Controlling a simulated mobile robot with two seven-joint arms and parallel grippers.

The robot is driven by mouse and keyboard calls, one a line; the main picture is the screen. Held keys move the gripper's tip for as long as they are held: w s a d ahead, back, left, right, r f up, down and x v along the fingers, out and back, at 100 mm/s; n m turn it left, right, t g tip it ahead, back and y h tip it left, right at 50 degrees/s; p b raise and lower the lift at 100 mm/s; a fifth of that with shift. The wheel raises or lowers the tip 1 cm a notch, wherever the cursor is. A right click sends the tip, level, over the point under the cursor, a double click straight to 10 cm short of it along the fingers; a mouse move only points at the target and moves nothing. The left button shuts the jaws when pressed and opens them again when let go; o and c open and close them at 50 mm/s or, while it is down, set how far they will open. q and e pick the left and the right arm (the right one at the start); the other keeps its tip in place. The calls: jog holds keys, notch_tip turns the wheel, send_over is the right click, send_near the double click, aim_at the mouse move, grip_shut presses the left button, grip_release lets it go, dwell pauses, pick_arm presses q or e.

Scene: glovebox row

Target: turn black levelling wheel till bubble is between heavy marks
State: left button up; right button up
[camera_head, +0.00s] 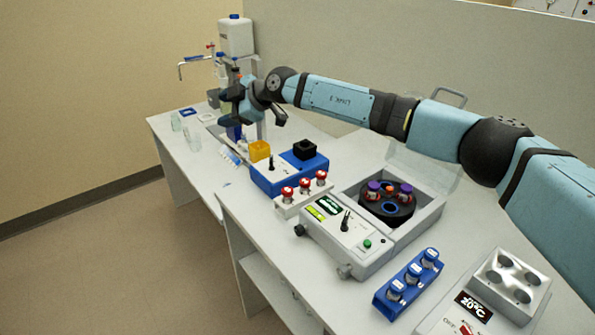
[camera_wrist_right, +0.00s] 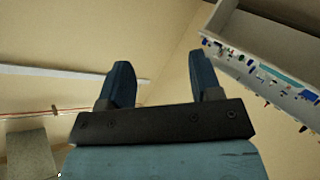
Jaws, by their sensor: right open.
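A grey centrifuge (camera_head: 375,252) with an open lid stands on the bench. A black wheel (camera_head: 299,230) sits at its front left corner and a grey wheel (camera_head: 345,271) at its near front corner. A yellow-green level vial (camera_head: 316,213) lies on its top panel; the bubble and the heavy marks are too small to make out. My right gripper (camera_head: 230,105) is far back over the bench's far end, well away from the wheels. In the right wrist view its two fingers (camera_wrist_right: 161,80) are apart with nothing between them. My left gripper is out of view.
The rotor (camera_head: 386,207) holds capped tubes. A white rack (camera_head: 303,194) of red-capped vials and a blue block device (camera_head: 289,174) stand behind the centrifuge. A blue tube rack (camera_head: 407,287) and a heating block (camera_head: 510,275) stand nearer. The floor in front is clear.

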jog(key=s+d+f+n+g+h+p, duration=0.1)
jog(key=s+d+f+g+h, duration=0.15)
jog(key=f, duration=0.25)
jog(key=s+d+f+n+g+h, duration=0.1)
jog(key=s+d+f+h, duration=0.2)
jog(key=s+d+f, duration=0.15)
jog(key=n+g+h+p, duration=0.1)
jog(key=h+p, duration=0.1)
jog(key=h, duration=0.4)
send_near(297, 228)
jog(key=shift+y, duration=0.25)
jog(key=f, duration=0.9)
jog(key=shift+w+d+f+p, duration=0.1)
jog(key=shift+w+f+p, duration=0.05)
jog(key=shift+w+p, duration=0.25)
jog(key=shift+f, duration=0.55)
jog(key=c, duration=0.9)
